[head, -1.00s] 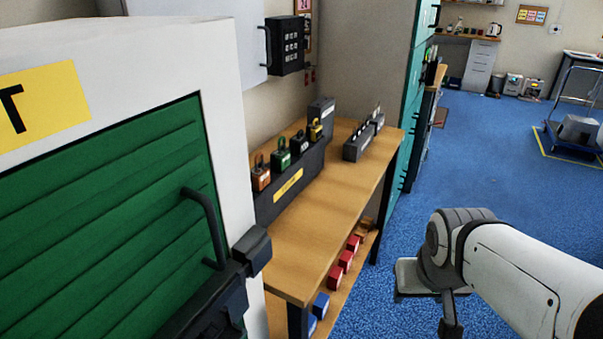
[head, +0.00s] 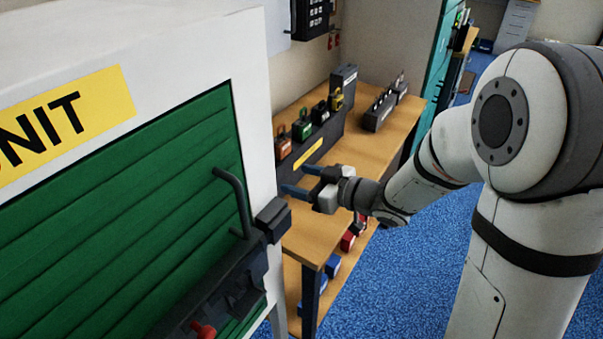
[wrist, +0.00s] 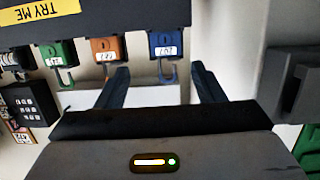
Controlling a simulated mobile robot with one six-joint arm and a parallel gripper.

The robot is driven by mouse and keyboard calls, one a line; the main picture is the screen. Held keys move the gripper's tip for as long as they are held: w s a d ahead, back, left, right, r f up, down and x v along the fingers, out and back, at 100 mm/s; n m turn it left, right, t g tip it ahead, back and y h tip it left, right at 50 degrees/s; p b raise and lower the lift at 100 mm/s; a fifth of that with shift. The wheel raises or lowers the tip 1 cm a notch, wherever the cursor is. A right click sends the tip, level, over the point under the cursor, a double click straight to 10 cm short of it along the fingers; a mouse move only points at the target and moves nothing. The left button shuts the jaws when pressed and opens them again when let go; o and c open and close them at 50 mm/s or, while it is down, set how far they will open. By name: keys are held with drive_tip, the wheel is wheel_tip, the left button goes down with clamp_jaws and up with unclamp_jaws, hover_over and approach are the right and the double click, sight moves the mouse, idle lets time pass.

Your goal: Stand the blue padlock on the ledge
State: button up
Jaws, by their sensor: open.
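The blue padlock (wrist: 168,42) shows in the wrist view, where the picture is upside down. Its body meets the dark ledge (wrist: 225,12), and its shackle points away from the ledge, so it appears to stand upright there. My gripper (wrist: 160,72) is open, with one fingertip to each side of the padlock in the picture and nothing held. In the head view my gripper (head: 302,180) is over the bench in front of the ledge (head: 325,137). The blue padlock cannot be made out in that view.
Orange (wrist: 107,48) and green (wrist: 59,52) padlocks stand on the same ledge, with black (head: 320,113) and yellow (head: 337,98) ones farther along. A white cabinet with a green shutter (head: 130,200) stands close on the left. The wooden bench (head: 365,150) is clear between ledge and grey rack (head: 380,108).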

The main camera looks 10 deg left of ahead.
drive_tip(key=b+x, duration=0.2)
drive_tip(key=x, duration=0.8)
drive_tip(key=shift+s+a, duration=0.25)
drive_tip(key=shift+s, duration=0.05)
drive_tip(key=shift+s+r, duration=0.1)
drive_tip(key=shift+c, duration=0.3)
drive_tip(key=c, duration=0.7)
drive_tip(key=shift+c, duration=0.2)
drive_tip(key=shift+r, duration=0.3)
idle(0.6)
drive_tip(key=f+v, duration=0.1)
drive_tip(key=v, duration=0.6)
drive_tip(key=shift+d+f, duration=0.25)
drive_tip(key=shift+d, duration=0.15)
idle(0.6)
drive_tip(key=shift+s, duration=0.1)
